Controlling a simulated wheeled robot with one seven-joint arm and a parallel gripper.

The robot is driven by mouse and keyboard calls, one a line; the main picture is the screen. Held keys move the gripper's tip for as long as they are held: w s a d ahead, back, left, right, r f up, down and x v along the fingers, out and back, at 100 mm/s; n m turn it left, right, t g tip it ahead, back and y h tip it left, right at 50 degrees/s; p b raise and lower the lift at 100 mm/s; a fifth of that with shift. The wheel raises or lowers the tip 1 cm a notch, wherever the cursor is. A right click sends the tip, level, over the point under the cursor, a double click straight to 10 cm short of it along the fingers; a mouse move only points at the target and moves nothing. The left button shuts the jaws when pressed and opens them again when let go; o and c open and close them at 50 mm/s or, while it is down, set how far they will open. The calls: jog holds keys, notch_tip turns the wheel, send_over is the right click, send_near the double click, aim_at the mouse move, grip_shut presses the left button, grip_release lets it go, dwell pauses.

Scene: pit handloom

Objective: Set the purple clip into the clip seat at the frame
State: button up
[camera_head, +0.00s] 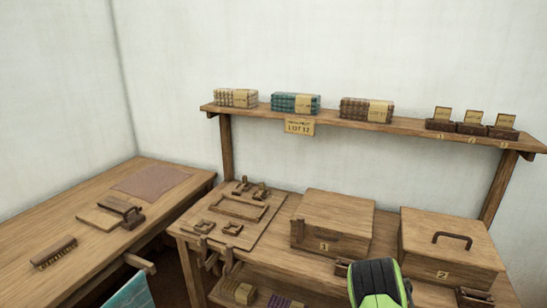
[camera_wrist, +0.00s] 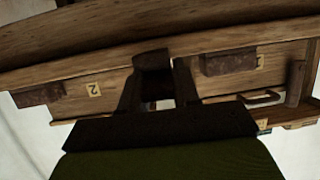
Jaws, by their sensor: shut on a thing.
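My gripper (camera_wrist: 155,88) shows in the wrist view with its two dark fingers closed on a small dark brown piece (camera_wrist: 153,60). The piece looks brown in this dim light, and I cannot tell whether it is the purple clip. In the head view my green and black wrist is at the bottom, in front of the table, and hides its fingertips. I cannot make out the clip seat for certain. A wooden board with a rectangular frame and small blocks (camera_head: 238,208) lies on the table's left part. A purple ribbed item (camera_head: 285,301) lies on the lower shelf.
Wooden box 1 (camera_head: 338,213) and box 2 (camera_head: 450,236), which has a curved handle, stand on the table. A raised shelf (camera_head: 330,118) behind holds several bundles and small trays. A side table (camera_head: 70,250) at left carries a brush (camera_head: 54,252). Wall space above is free.

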jog(key=a+f+n+y, duration=0.1)
jog(key=a+n+y, duration=0.35)
jog(key=a, duration=1.25)
jog(key=s+r+p, duration=0.4)
jog(key=r+p, duration=0.4)
jog(key=r, duration=0.2)
jog(key=shift+s+a+t, duration=0.2)
jog(key=shift+s+t, duration=0.1)
jog(key=shift+t, duration=0.1)
jog(key=shift+m, duration=0.25)
